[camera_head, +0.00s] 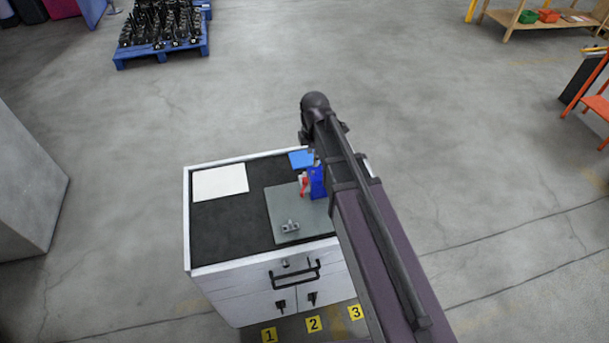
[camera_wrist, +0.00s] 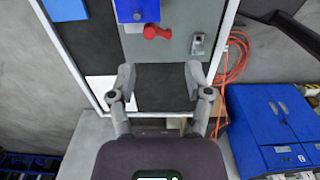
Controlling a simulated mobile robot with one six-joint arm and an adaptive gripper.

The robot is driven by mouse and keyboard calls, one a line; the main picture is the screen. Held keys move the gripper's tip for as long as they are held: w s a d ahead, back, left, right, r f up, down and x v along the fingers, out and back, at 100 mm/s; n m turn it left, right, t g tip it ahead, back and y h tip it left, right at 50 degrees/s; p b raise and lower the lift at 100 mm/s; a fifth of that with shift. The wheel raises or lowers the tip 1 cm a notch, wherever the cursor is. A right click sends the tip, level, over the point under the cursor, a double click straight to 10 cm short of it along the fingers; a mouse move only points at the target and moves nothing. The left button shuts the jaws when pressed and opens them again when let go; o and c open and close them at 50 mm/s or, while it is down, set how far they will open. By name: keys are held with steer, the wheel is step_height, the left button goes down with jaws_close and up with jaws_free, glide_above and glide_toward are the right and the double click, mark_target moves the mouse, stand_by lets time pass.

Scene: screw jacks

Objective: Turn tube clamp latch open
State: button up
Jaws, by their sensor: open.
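A small grey metal fitting (camera_head: 290,226), which looks like the tube clamp, sits on a grey plate (camera_head: 283,205) on a cabinet top. In the wrist view the fitting (camera_wrist: 197,43) is at the upper right; its latch is too small to make out. A blue device (camera_head: 317,183) with a red handle (camera_head: 303,183) stands on the same plate. In the wrist view the blue device (camera_wrist: 137,11) and red handle (camera_wrist: 157,32) are at the top. My gripper (camera_wrist: 159,80) is open and empty over the dark mat, apart from the fitting. My arm hides it in the head view.
The white cabinet (camera_head: 262,264) has a raised rim around its dark mat (camera_head: 235,222). A white sheet (camera_head: 220,182) and a blue pad (camera_head: 301,159) lie on top. Blue boxes (camera_wrist: 275,125) and orange cables (camera_wrist: 238,58) show right in the wrist view.

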mark_target(305, 179)
steer(key=shift+w+a+r+n, duration=0.25)
steer(key=shift+w+a+n, duration=0.05)
steer(key=shift+a+n, duration=0.35)
steer(key=shift+w+a+r+n, duration=0.2)
steer(key=shift+w+a+n, duration=0.05)
steer(key=shift+a+n, duration=0.35)
steer(key=shift+d+f, duration=0.1)
steer(key=shift+f, duration=0.05)
step_height(305, 179, down, 14)
steer(key=b, duration=1.3)
steer(key=shift+r, duration=0.25)
jaws_close()
